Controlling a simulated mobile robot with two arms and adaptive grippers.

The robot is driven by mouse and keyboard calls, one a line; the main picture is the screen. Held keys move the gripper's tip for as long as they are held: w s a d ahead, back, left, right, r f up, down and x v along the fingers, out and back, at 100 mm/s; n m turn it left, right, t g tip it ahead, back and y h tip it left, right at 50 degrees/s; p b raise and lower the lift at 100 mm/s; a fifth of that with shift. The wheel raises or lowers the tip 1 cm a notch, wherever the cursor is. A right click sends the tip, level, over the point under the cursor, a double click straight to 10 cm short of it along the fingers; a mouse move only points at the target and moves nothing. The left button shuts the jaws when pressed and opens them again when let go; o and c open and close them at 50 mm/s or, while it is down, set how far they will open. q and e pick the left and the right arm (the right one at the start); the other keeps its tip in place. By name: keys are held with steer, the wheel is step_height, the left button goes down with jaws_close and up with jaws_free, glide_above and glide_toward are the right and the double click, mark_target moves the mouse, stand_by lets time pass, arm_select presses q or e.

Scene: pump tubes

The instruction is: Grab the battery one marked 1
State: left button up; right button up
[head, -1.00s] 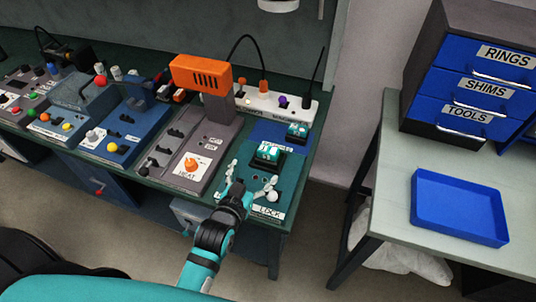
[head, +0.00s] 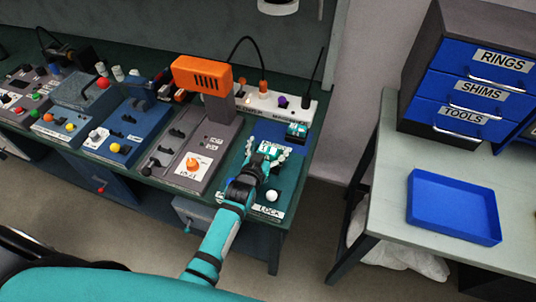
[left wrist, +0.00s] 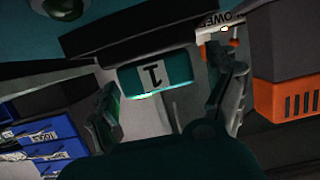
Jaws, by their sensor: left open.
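The battery marked 1 (left wrist: 152,76) is teal with a white label; its "1" appears upside down in the left wrist view. In the head view this battery (head: 268,148) stands on the teal end of the bench, partly hidden by my gripper. My left gripper (head: 266,158) is open, with its fingers at either side of the battery. In the left wrist view my left gripper (left wrist: 160,97) shows the battery between and beyond its spread fingers. I cannot tell whether they touch it. A second teal battery (head: 297,129) stands farther back on a blue panel. My right gripper is not in view.
A grey heat station with an orange head (head: 202,73) stands left of the batteries. A white power strip (head: 275,104) lies behind them. A white knob (head: 272,196) sits in front. A blue tray (head: 453,207) and a drawer cabinet (head: 462,87) are on the right table.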

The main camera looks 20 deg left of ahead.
arm_select(q)
steer(key=c, duration=1.6)
steer(key=shift+o, duration=0.2)
steer(key=shift+r, duration=0.1)
